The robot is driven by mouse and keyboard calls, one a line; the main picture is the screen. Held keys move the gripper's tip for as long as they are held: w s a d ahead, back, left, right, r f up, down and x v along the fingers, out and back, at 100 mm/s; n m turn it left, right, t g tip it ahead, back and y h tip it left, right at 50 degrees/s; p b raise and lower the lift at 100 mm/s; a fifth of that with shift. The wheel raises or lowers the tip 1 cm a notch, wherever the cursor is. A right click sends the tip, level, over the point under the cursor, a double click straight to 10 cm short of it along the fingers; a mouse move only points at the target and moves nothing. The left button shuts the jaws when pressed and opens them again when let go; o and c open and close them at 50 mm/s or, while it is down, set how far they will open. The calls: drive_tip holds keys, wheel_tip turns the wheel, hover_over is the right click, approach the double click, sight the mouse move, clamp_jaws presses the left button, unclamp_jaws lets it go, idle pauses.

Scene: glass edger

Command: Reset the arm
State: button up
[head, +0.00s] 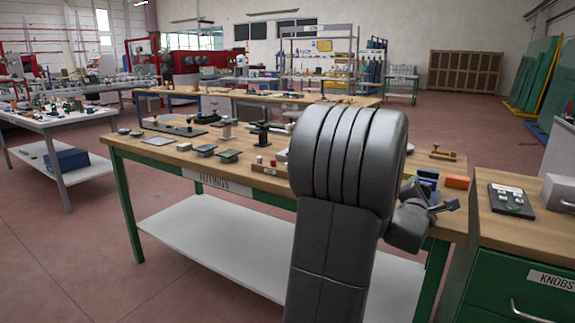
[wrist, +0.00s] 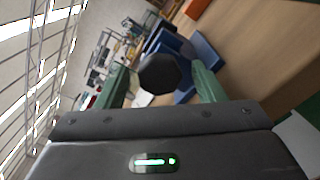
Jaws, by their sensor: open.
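My arm rises large and dark grey in the middle of the head view, and its bent upper part hides some of the fittings table behind it. My gripper (head: 434,198) shows small at the arm's right side, in front of the right end of that table. In the wrist view my gripper (wrist: 159,68) has its two green fingers spread apart. A dark, many-sided knob-like thing (wrist: 160,75) appears between the fingers. I cannot tell whether it touches them.
The fittings table (head: 160,167) has a wooden top with several fittings. Blue boxes (head: 428,176) and an orange box (head: 457,182) lie near my gripper; the orange one also shows in the wrist view (wrist: 196,8). A green knobs cabinet (head: 500,285) stands right. Red floor is open at left.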

drive_tip(key=shift+w+d, duration=0.2)
drive_tip(key=shift+w, duration=0.2)
